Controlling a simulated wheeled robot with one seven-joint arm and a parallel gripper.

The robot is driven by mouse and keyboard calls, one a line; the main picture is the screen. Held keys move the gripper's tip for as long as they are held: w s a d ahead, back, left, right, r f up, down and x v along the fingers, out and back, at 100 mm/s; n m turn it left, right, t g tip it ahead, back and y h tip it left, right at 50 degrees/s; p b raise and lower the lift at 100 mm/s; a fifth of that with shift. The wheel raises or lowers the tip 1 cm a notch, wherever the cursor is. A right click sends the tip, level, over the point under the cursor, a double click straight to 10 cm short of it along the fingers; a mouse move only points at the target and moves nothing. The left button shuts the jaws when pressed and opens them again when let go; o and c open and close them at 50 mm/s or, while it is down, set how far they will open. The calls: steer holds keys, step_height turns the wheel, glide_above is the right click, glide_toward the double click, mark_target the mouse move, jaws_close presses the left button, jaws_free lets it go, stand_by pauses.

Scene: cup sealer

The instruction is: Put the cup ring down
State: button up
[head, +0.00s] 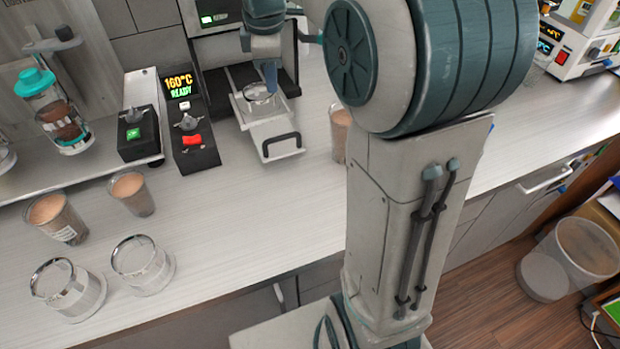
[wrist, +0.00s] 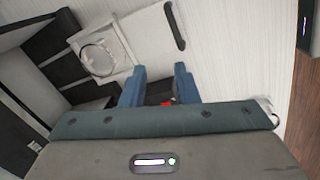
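The clear cup ring (head: 259,94) sits in the round seat of the sealer's pulled-out tray (head: 272,131). It also shows as a thin round outline in the wrist view (wrist: 97,58), on the pale tray. My gripper (head: 271,76) is above the tray at the ring's right rim in the head view; whether it touches the ring is hard to tell. In the wrist view my gripper's two blue fingers (wrist: 160,82) stand apart with nothing held between them, and the ring lies off to their upper left. A small red spot shows between the finger bases.
A control box (head: 190,130) reading 160°C READY stands left of the tray. Another filled cup (head: 340,135) stands right of the tray, partly behind my arm.

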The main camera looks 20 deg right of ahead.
steer(key=s+f+m+t, duration=0.1)
steer(key=s+f+m, duration=0.3)
steer(key=s+m, duration=0.3)
steer(key=s+f+m, duration=0.4)
steer(key=s+m, duration=0.3)
steer(key=s, duration=0.8)
steer(key=shift+a+t+y, duration=0.3)
steer(key=shift+a+t, duration=0.1)
steer(key=shift+f, duration=0.1)
